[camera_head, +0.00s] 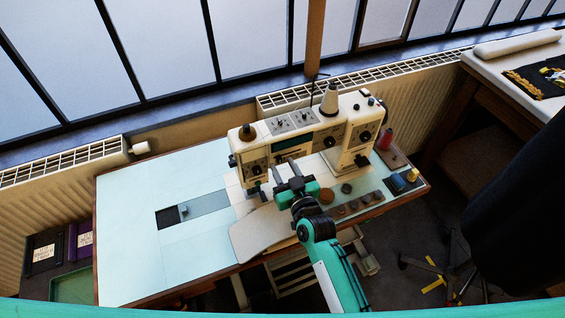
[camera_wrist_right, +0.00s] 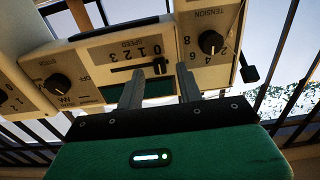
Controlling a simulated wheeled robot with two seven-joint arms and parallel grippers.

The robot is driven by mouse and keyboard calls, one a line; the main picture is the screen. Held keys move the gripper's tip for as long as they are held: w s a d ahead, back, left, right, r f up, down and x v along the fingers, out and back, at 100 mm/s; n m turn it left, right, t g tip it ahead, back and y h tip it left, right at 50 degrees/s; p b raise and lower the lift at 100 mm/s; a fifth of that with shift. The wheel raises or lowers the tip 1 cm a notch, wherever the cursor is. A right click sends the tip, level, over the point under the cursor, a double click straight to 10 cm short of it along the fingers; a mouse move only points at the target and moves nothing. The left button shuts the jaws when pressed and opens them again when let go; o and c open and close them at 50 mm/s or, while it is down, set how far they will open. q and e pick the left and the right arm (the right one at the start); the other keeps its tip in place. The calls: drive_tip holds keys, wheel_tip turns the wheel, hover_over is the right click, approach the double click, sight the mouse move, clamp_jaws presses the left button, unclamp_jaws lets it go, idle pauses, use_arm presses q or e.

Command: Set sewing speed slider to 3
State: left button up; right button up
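The cream sewing machine (camera_head: 305,135) stands on the pale blue table. In the right wrist view, its front panel has a speed slider (camera_wrist_right: 122,69), a dark slot under a numbered scale marked SPEED. A dark piece that looks like the slider's knob (camera_wrist_right: 160,66) shows between my fingertips, towards the right end of the slot. My right gripper (camera_wrist_right: 160,70) is open, one finger on each side of that piece; contact cannot be told. In the head view, my right gripper (camera_head: 283,168) is close in front of the machine. My left gripper is not in view.
The tension dial (camera_wrist_right: 211,42) is right of the slider and another dial (camera_wrist_right: 57,84) is left of it. The table's left part (camera_head: 130,220) is mostly clear.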

sight(299, 149)
drive_tip(key=shift+w+a, duration=0.25)
drive_tip(key=shift+w, duration=0.35)
clamp_jaws()
drive_tip(key=shift+w+d, duration=0.4)
drive_tip(key=shift+d, duration=0.6)
drive_tip(key=shift+w+d, duration=0.4)
drive_tip(key=shift+d, duration=0.55)
drive_tip(key=shift+w+d, duration=0.4)
drive_tip(key=shift+d, duration=0.6)
unclamp_jaws()
drive_tip(key=shift+d, duration=0.1)
